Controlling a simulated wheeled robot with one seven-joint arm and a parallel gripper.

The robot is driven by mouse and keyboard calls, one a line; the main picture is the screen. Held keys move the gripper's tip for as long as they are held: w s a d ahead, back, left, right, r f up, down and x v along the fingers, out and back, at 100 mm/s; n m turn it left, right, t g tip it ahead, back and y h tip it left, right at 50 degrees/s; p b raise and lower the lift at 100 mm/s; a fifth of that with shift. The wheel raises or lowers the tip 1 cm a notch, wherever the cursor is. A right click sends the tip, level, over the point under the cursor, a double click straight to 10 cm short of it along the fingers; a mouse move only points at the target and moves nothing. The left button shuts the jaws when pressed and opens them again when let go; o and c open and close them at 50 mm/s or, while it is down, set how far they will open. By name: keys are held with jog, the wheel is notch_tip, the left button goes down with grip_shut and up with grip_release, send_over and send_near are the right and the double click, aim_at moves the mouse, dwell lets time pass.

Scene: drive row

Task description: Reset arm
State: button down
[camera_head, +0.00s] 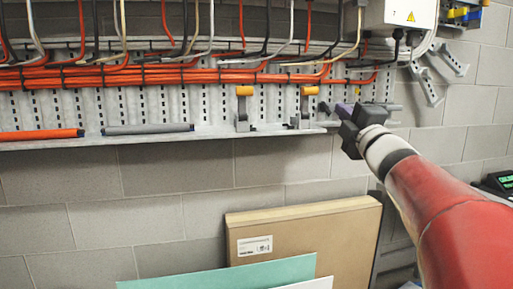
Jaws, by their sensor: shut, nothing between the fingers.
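My gripper (345,112) is at the end of my red and white arm, which reaches in from the lower right. It is a small dark gripper just right of the shelf's right part, in front of the perforated wall panel. The fingers are small and partly hidden by the gripper body. They appear shut, with nothing seen between them.
A metal shelf (205,137) carries an orange rod (40,135), a grey rod (147,129) and orange-topped clamps (244,91). Cables (160,75) run above. A cardboard box (300,228) and a green panel (225,276) stand below. A white box (402,15) hangs upper right.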

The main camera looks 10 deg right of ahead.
jog(key=s+a+f+m+g+p, duration=0.5)
jog(key=s+a+f+m+g, duration=0.3)
jog(key=s+f, duration=0.4)
jog(key=s+a+f+m+g+p, duration=0.5)
jog(key=s+a+f+m+g, duration=0.3)
jog(key=s+f, duration=0.5)
jog(key=shift+s+a+f+m+g+h, duration=0.35)
jog(key=shift+s+a+m, duration=0.2)
jog(key=shift+m, duration=0.55)
